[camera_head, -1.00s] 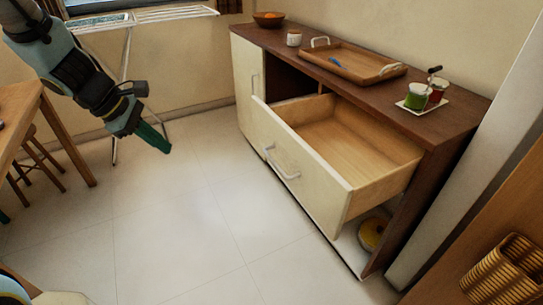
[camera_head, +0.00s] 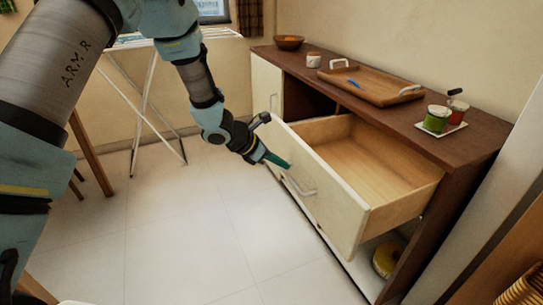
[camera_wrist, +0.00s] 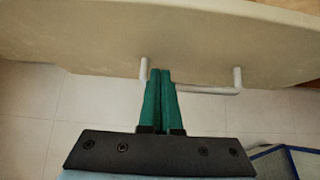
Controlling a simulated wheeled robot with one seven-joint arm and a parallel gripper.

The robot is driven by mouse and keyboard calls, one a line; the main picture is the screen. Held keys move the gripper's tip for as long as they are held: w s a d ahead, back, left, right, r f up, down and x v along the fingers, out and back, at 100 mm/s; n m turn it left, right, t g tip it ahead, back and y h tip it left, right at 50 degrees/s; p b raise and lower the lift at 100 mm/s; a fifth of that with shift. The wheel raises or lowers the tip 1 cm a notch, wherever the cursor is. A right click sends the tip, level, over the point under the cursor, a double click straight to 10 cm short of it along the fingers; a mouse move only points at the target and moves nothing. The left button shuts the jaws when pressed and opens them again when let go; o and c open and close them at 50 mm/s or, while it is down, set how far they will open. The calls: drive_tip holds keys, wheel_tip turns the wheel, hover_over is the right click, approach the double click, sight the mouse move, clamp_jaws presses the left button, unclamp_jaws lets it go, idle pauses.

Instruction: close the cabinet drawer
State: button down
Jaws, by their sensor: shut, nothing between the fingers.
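The cabinet (camera_head: 462,190) is dark brown with cream fronts and stands against the wall at right. Its upper drawer (camera_head: 385,180) is pulled well out and looks empty inside. The drawer's cream front (camera_head: 335,205) carries a pale bar handle (camera_head: 301,187). My gripper (camera_head: 284,163) has green fingers, which are shut and empty, in front of the drawer front near the handle. In the wrist view the fingertips (camera_wrist: 161,72) overlap the handle's left part (camera_wrist: 205,91), close to the drawer front (camera_wrist: 190,45). I cannot tell whether they touch it.
A yellow round object (camera_head: 386,261) sits in the lower compartment. A white drying rack (camera_head: 140,110) stands behind my arm. The floor (camera_head: 190,240) in front is clear.

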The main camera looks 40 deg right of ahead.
drive_tip(key=shift+x, duration=1.1)
